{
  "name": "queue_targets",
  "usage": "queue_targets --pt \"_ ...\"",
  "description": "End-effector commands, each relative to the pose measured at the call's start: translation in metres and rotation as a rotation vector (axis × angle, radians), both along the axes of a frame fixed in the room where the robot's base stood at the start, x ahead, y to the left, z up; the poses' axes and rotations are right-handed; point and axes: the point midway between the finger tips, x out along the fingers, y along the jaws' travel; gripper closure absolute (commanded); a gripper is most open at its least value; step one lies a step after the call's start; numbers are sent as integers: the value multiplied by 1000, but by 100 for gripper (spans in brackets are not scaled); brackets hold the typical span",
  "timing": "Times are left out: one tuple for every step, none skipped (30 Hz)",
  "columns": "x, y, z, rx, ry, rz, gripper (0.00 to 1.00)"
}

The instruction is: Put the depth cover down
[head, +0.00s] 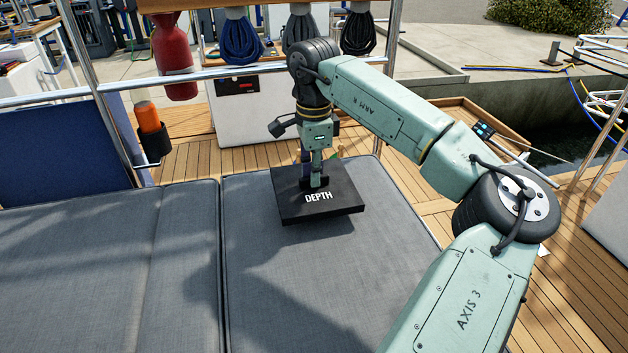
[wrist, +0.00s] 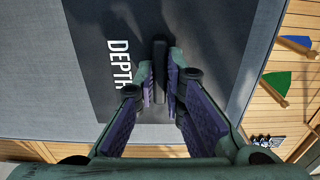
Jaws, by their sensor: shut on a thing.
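The depth cover (head: 315,211) is a flat black square with white "DEPTH" lettering. In the head view it is over the grey seat cushion (head: 290,290), below my gripper (head: 318,180). In the wrist view the cover (wrist: 98,85) fills the middle, with a dark upright handle (wrist: 160,85) between my fingers. My gripper (wrist: 160,95) is shut on this handle. A shadow lies on the cushion in front of the cover. I cannot tell whether the cover's underside touches the cushion.
A second grey cushion (head: 110,270) lies to the left. Wooden deck (head: 560,300) is at the right. A steel rail (head: 60,101), a red cylinder (head: 172,55) and an orange item in a holder (head: 148,118) stand behind. A blue and a green wedge-shaped item (wrist: 277,82) lie on the deck.

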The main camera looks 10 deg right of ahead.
Motion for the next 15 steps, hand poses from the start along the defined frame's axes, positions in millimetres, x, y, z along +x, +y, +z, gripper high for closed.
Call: queue_targets --pt "-2 0 -10 2 6 2 100" --pt "-2 0 -15 2 5 2 100" --pt "-2 0 -20 3 5 2 100" --pt "-2 0 -24 3 4 2 100" --pt "-2 0 -26 2 3 2 100" --pt "-2 0 -28 1 2 2 100" --pt "-2 0 -29 0 2 2 100" --pt "-1 0 -29 0 1 1 100" --pt "-1 0 -29 0 1 1 100" --pt "-1 0 -28 0 1 1 100" --pt "-2 0 -28 0 1 1 100" --pt "-2 0 -29 0 1 1 100" --pt "-2 0 -29 0 2 1 100" --pt "-2 0 -30 0 2 1 100" --pt "-2 0 -32 0 2 1 100"
